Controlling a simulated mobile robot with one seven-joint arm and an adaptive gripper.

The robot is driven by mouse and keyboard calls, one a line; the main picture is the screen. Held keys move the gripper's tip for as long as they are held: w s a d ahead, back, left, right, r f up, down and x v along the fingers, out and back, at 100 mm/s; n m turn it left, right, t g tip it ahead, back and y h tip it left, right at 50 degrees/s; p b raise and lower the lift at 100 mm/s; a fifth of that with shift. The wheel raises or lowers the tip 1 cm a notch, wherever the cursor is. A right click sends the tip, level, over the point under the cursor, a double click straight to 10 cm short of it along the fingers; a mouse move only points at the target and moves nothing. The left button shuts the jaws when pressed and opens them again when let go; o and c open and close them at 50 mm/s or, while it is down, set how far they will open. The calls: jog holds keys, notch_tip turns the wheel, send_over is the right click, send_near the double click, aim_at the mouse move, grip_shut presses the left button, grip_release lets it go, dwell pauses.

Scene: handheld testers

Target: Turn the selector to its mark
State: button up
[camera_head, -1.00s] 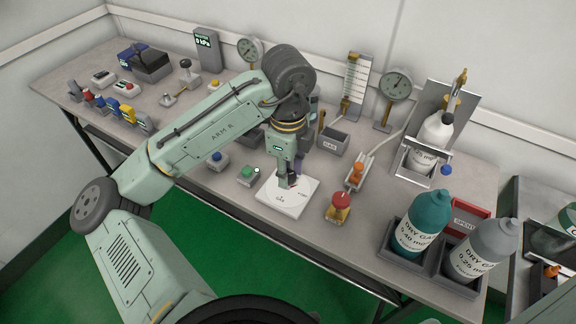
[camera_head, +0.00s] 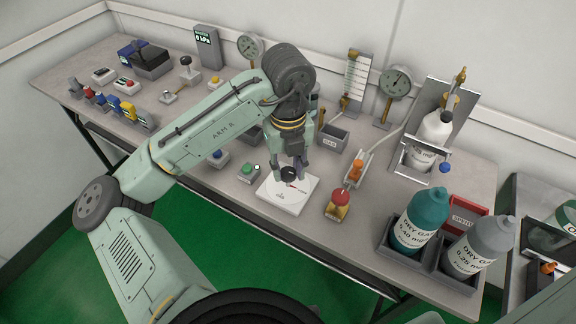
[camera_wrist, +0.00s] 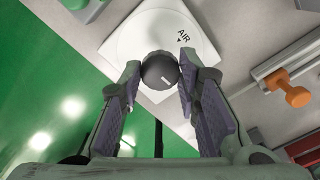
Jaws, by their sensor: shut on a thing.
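The selector is a round black knob (camera_head: 289,174) on a white square plate (camera_head: 283,200). A thin red line shows on the plate beside the knob in the head view. My gripper (camera_head: 291,175) points down with its two fingers on opposite sides of the knob, shut on it. In the wrist view, the knob (camera_wrist: 158,67) sits between the fingertips (camera_wrist: 159,72), with a short white line on its top towards the lower right. The "AIR" label (camera_wrist: 184,36) and its small black triangle are on the plate, up and right of the knob. Other plate markings are hidden or too small.
A green button box (camera_head: 248,173) stands left of the plate and a red-and-yellow button (camera_head: 340,200) stands right. An orange-handled device (camera_head: 357,168) is behind right. Gas bottles (camera_head: 420,221) stand in a holder at the right. The bench's front edge is close.

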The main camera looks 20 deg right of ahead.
aim_at(288, 171)
jog(key=shift+m, duration=0.4)
jog(key=o, duration=1.2)
jog(key=shift+r, duration=0.1)
notch_tip(288, 171, up, 12)
jog(key=shift+f, duration=0.1)
